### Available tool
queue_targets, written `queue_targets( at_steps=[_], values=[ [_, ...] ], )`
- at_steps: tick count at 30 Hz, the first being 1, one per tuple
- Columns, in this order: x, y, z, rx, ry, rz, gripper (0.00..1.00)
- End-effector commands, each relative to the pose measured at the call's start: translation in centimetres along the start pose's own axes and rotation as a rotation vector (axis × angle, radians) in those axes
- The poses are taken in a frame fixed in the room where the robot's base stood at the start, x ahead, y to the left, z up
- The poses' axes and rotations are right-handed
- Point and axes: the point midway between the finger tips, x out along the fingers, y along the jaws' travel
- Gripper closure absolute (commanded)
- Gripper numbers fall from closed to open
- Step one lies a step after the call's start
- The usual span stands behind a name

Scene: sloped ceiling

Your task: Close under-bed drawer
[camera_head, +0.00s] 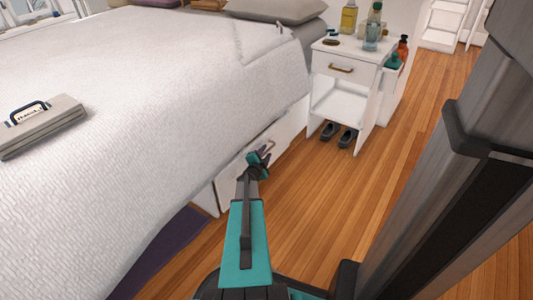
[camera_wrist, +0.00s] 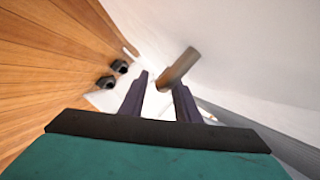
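The white under-bed drawer (camera_head: 229,187) is low on the side of the bed, partly behind my arm. How far it stands out from the bed frame is hard to tell. My gripper (camera_head: 263,154) is low beside the drawer front, close to its brownish metal handle (camera_head: 270,146). In the wrist view, the two dark fingers of my gripper (camera_wrist: 163,92) are spread apart. The drawer handle (camera_wrist: 178,67) shows just beyond the fingertips, nearer the right finger. Contact between finger and handle cannot be told. A pale surface shows between the fingers.
The bed (camera_head: 190,80) with a white cover fills the left, with a grey case (camera_head: 40,128) on it. A white nightstand (camera_head: 343,88) stands beyond the gripper, with dark shoes (camera_head: 338,134) below it. Wooden floor (camera_head: 330,200) is clear to the right of the bed.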

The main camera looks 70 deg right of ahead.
Motion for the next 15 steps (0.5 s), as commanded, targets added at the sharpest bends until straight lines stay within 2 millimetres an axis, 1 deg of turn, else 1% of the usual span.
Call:
queue_targets(
  at_steps=[1,5,15],
  values=[
    [0.54,0.07,0.1,0.0,0.001,0.0,0.71],
    [1.11,-0.03,0.06,0.0,0.0,-0.001,0.71],
    [1.24,-0.12,0.06,0.0,-0.001,-0.001,0.71]
  ],
)
